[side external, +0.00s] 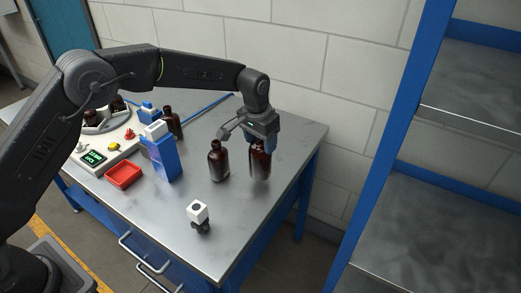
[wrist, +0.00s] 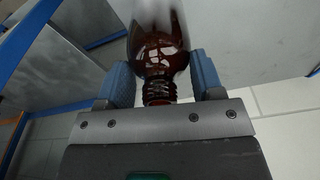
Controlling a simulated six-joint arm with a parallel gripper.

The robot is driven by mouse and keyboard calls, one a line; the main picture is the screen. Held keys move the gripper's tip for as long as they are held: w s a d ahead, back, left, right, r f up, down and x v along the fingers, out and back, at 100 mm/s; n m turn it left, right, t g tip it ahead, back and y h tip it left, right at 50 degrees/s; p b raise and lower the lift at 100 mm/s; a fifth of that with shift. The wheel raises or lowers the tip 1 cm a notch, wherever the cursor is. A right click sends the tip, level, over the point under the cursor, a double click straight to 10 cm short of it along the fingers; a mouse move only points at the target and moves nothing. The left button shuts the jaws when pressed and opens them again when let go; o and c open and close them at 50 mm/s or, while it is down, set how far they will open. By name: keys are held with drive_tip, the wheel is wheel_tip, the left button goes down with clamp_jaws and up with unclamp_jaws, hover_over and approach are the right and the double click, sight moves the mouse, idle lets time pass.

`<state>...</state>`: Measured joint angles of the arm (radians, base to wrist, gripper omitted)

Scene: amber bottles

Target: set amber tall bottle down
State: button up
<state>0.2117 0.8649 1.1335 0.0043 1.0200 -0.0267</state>
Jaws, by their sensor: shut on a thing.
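The amber tall bottle (side external: 260,162) is upright near the back right part of the metal table (side external: 240,220). My gripper (side external: 262,138) is above it and shut around its neck. In the wrist view the bottle (wrist: 160,45) sits between the two blue finger pads of my gripper (wrist: 160,88), with its threaded neck toward the camera. I cannot tell for sure whether its base touches the table. A second amber bottle (side external: 218,162) stands upright just left of it, apart from it.
A white-and-black small device (side external: 199,215) stands near the front. A blue box-like device (side external: 162,155), a red tray (side external: 123,176), another amber bottle (side external: 172,122) and a white machine (side external: 100,145) are at left. A blue-framed shelf (side external: 440,190) stands at right. The right front tabletop is clear.

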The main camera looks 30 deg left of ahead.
drive_tip(key=shift+f, duration=1.55)
drive_tip(key=o, duration=1.3)
drive_tip(key=r, duration=0.4)
drive_tip(key=s+r, duration=0.1)
drive_tip(key=r, duration=0.7)
drive_tip(key=shift+s+a+r, duration=0.1)
drive_tip(key=shift+s+a, duration=0.05)
drive_tip(key=shift+s, duration=0.1)
